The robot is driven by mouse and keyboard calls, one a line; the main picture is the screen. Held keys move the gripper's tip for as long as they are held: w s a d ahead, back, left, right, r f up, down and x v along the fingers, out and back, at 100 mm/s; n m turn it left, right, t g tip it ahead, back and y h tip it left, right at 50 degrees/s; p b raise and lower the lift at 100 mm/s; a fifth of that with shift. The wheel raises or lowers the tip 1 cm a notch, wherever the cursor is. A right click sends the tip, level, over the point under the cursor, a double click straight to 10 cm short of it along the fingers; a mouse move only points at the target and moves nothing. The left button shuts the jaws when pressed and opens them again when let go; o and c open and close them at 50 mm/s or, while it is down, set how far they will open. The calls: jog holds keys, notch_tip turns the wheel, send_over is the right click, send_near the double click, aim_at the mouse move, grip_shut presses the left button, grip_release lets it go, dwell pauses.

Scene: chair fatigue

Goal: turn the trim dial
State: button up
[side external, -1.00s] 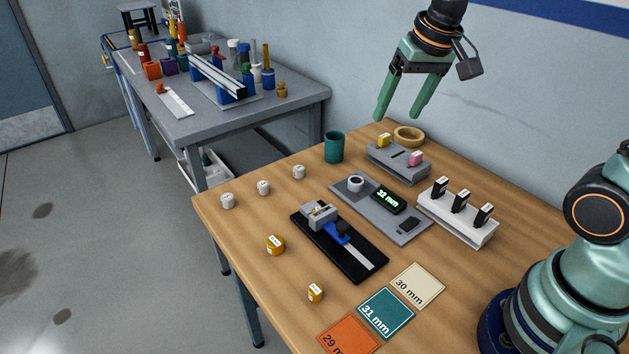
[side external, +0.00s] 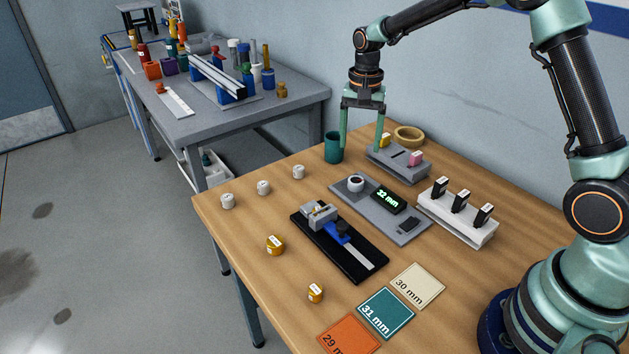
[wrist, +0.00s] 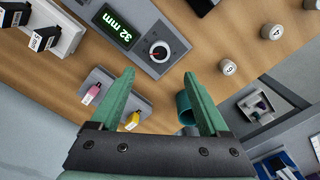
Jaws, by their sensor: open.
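The trim dial (side external: 356,184) is a small round knob, white and black, on the grey panel (side external: 406,229) beside a display (side external: 388,200) reading 32 mm. In the wrist view the dial (wrist: 159,51) shows a red mark and lies beyond my fingertips, between them in the picture. My gripper (side external: 361,151) is open and empty, pointing down behind the dial, near the teal cup and the grey block. Its two green fingers (wrist: 157,75) are spread apart in the wrist view. Nothing touches the dial.
A teal cup (side external: 334,147) stands close to my gripper's left finger. A grey block (side external: 399,163) with yellow and pink pieces is at its right. A white rack (side external: 458,219) of black pieces and a black fixture (side external: 365,263) flank the panel. Three white pieces stand at the table's left.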

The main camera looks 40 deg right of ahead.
aim_at(356, 180)
notch_tip(356, 180, down, 11)
jog(key=shift+r, duration=0.15)
dwell(0.4)
grip_shut()
